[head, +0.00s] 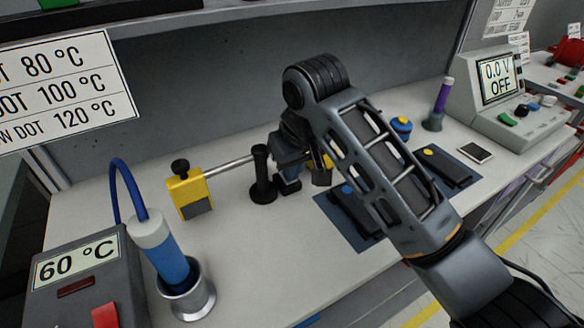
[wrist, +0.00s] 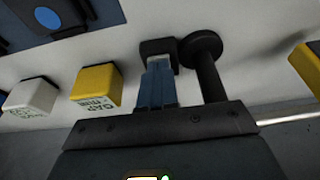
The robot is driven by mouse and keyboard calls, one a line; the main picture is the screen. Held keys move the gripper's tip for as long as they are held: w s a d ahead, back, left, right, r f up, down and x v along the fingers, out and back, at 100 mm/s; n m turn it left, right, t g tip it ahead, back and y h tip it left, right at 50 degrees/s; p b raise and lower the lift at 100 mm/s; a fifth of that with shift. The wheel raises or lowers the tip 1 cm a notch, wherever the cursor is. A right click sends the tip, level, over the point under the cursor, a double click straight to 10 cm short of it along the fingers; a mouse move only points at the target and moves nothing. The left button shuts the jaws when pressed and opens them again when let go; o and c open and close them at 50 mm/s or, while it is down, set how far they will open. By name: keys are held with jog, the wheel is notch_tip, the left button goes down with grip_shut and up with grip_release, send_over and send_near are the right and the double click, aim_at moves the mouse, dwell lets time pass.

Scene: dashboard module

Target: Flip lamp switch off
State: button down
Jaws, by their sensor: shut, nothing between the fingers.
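My gripper (head: 288,186) is shut and empty, low over the middle of the bench, just right of a black post (head: 262,178) with a flared end. The wrist view shows the blue fingers and dark fingertips (wrist: 158,47) close beside the same post (wrist: 208,70); I cannot tell whether they touch. No part is marked as a lamp switch, so I cannot tell which one it is. A grey console (head: 510,95) at the right reads "0.0 V OFF" and has small coloured controls. A red switch (head: 105,315) sits on the grey "60 °C" box (head: 75,275) at front left.
A yellow block (head: 190,193) with a metal rod stands left of the post. A blue cylinder (head: 165,255) stands in a metal cup. My arm partly covers dark blue pads (head: 340,215). In the wrist view, yellow (wrist: 97,85) and white (wrist: 30,97) cubes lie left of my gripper.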

jog(key=shift+w+a+r+p, duration=0.3)
jog(key=shift+w+a+p, duration=0.1)
jog(key=shift+w, duration=0.2)
jog(key=shift+r, duration=0.1)
jog(key=shift+r+p, duration=0.55)
jog(key=shift+p, duration=0.15)
jog(key=p+v, duration=0.3)
jog(key=shift+w+r, duration=0.1)
jog(key=shift+r, duration=0.1)
jog(key=s+d+r, duration=0.3)
jog(key=s+r, duration=0.1)
jog(key=r, duration=0.3)
jog(key=shift+s+r, duration=0.35)
